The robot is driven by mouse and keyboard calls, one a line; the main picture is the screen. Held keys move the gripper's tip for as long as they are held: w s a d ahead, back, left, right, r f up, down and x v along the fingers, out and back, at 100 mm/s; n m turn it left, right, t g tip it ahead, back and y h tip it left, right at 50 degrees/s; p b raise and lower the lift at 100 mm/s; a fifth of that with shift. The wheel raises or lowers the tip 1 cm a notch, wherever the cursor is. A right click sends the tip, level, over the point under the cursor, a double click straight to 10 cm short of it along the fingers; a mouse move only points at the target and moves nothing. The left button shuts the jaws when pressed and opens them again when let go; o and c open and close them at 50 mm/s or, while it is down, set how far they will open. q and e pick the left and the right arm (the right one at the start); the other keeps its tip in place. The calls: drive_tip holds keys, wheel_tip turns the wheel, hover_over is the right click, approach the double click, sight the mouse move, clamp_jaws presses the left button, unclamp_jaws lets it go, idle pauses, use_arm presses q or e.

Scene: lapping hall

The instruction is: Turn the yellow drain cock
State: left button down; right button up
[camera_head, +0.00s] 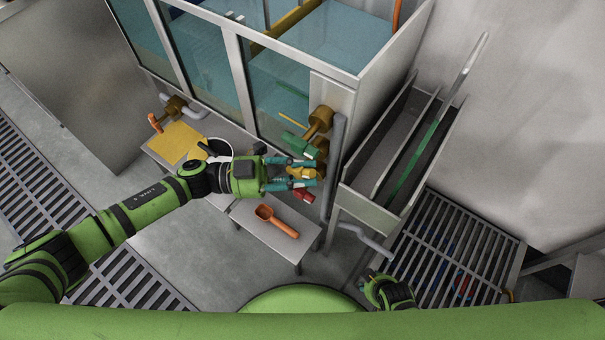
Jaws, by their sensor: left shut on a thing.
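The yellow drain cock (298,172) is on the front of the glass-sided tank, between a green cock (299,146) above it and a red cock (303,195) below it. My left gripper (311,173) reaches in from the left, with one finger on either side of the yellow cock, and is shut on it. The fingers hide part of the yellow cock. Part of my right arm's end (389,291) shows low in the view; its fingers cannot be made out.
An orange scoop (277,221) lies on the low grey bench (254,231) below the cocks. A white bucket (218,149) and a yellow sheet (175,142) are left of them. A grey vertical pipe (333,165) stands close to the right of the cocks. A metal trough (370,210) is further right.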

use_arm(q)
drive_tip(key=shift+f+n+h+b, duration=0.3)
drive_tip(key=shift+n+h+b, duration=0.3)
drive_tip(key=shift+b, duration=0.25)
drive_tip(key=n+t+h+b, duration=0.1)
drive_tip(key=n, duration=0.1)
drive_tip(key=n+t+h+b, duration=0.2)
drive_tip(key=r+n+t+h+b, duration=0.1)
drive_tip(key=n+h+b, duration=0.1)
drive_tip(key=n, duration=0.1)
drive_tip(key=shift+w+t, duration=0.1)
drive_tip(key=shift+t, duration=0.3)
drive_tip(key=shift+a+r+n+t+b, duration=0.15)
drive_tip(key=shift+n+t+b, duration=0.4)
drive_tip(key=shift+n+t, duration=0.65)
use_arm(e)
wheel_tip(320, 180, up, 15)
drive_tip(key=w, duration=0.2)
drive_tip(key=shift+a, duration=0.3)
use_arm(q)
drive_tip(key=c, duration=1)
unclamp_jaws()
drive_tip(key=v, duration=1.2)
